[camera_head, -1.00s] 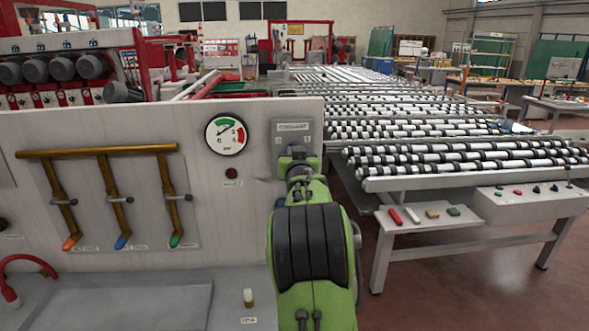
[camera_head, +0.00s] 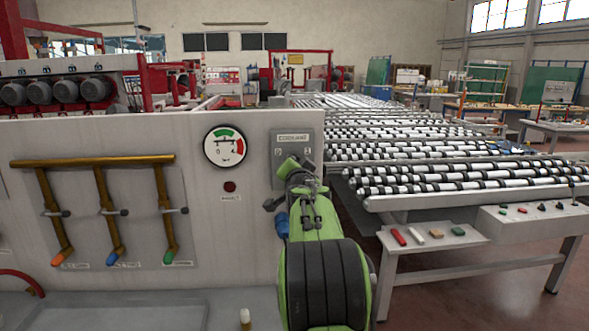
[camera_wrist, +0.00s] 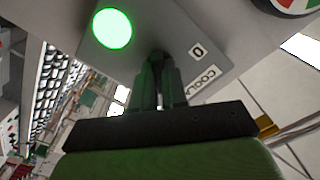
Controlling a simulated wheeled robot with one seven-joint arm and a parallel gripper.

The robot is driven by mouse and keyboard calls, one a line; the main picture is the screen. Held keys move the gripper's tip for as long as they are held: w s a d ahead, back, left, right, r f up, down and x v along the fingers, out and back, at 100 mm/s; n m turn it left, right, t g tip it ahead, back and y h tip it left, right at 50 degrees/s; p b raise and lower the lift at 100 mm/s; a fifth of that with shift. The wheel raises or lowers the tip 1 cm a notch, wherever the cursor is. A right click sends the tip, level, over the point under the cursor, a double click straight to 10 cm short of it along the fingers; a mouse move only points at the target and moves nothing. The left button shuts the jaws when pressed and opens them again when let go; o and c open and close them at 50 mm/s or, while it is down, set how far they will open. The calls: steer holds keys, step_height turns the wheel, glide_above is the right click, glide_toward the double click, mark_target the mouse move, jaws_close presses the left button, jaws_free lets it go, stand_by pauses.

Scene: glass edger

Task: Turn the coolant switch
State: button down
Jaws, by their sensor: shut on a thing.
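The coolant panel (camera_head: 300,138) is a grey plate labelled COOLANT, right of the gauge on the pale machine front. In the wrist view the plate (camera_wrist: 205,72) shows a "0" mark and a brightly lit green round lamp (camera_wrist: 113,28). My gripper (camera_wrist: 160,64) is at the plate, its dark fingers closed on the dark coolant switch (camera_wrist: 157,55). The fingers hide most of the switch, so its exact angle cannot be told. In the head view my green arm covers the switch and the fingertips.
A pressure gauge (camera_head: 225,146) and a dark red button (camera_head: 230,187) are left of the panel. Brass pipes (camera_head: 95,160) with several small valves are further left. A roller conveyor (camera_head: 460,180) with a control ledge stands at the right.

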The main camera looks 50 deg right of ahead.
stand_by(0.4)
steer(key=c, duration=1.2)
jaws_free()
steer(key=shift+o, duration=0.2)
steer(key=b+v, duration=0.3)
steer(key=v, duration=1.2)
steer(key=shift+s+a, duration=0.25)
